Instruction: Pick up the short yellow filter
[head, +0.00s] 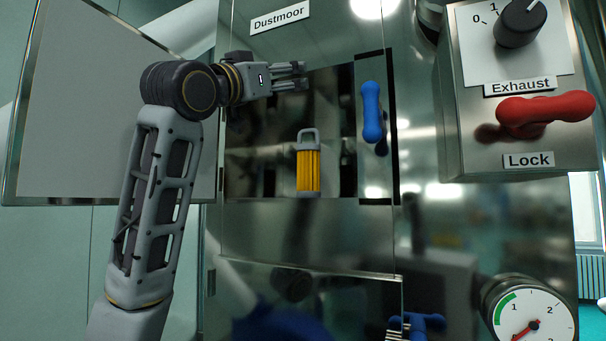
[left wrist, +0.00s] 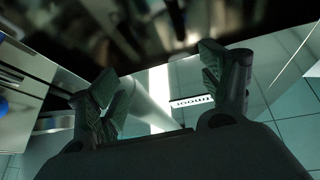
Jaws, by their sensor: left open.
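The short yellow filter (head: 308,170) has a grey cap and loop handle. It stands upright inside the open compartment of the steel cabinet (head: 290,235) in the head view. My left gripper (head: 298,77) is open and empty, up and to the left of the filter, by the compartment's top edge and below the Dustmoor label. In the left wrist view, the spread fingers of my left gripper (left wrist: 168,82) have nothing between them. The filter cannot be made out in that view. My right gripper is not in view.
An open door panel (head: 95,110) stands at the left. A blue handle (head: 371,112) is on the narrow panel right of the compartment. A control box (head: 525,150) with a dial and red lock handle juts out at upper right. A gauge (head: 530,318) sits at lower right.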

